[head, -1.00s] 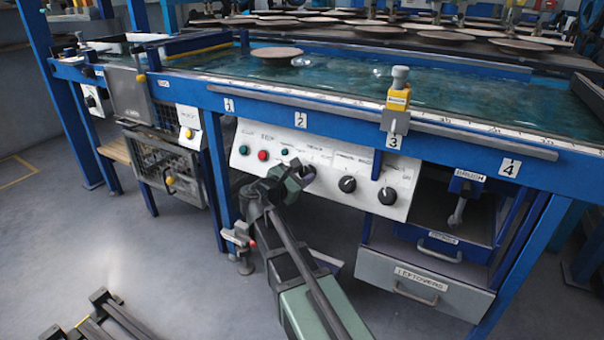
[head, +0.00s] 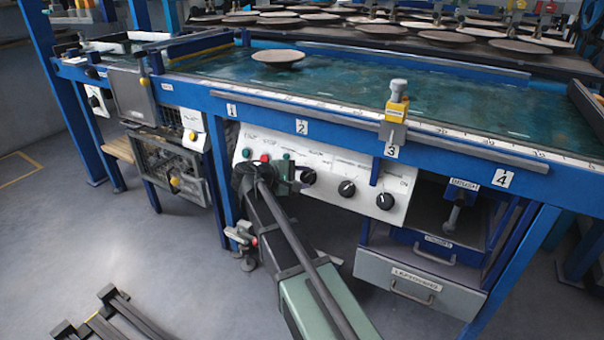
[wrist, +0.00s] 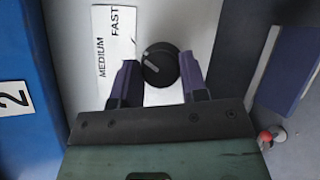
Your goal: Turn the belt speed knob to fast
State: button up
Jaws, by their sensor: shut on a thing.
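The belt speed knob (wrist: 160,65) is round and black with a pale pointer mark. In the wrist view it sits between the two dark fingers of my gripper (wrist: 159,70), which is shut on it. A white label (wrist: 113,45) reading MEDIUM and FAST lies to the knob's left there, with FAST at the upper end. The pointer mark slants toward the upper left, on the label's side. In the head view my gripper (head: 295,176) is at the leftmost knob of the white control panel (head: 330,167), partly hidden by my arm.
Two other black knobs (head: 347,188) (head: 385,201) are to the right on the panel. Green and red buttons (head: 264,157) are at its left, close to my wrist. The blue table rail (head: 340,128) runs above. A grey drawer (head: 400,277) is at the lower right.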

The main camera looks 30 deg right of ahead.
jog(key=shift+w+r+m+y+p, duration=0.1)
jog(key=shift+m+y+p, duration=0.2)
jog(key=shift+m, duration=0.4)
jog(key=shift+g, duration=0.3)
jog(key=o, duration=0.9)
jog(key=shift+c, duration=0.2)
jog(key=shift+a, duration=0.1)
jog(key=p+v, duration=0.4)
jog(key=v, duration=0.6)
jog(key=shift+a, duration=0.3)
jog(key=shift+r, duration=0.15)
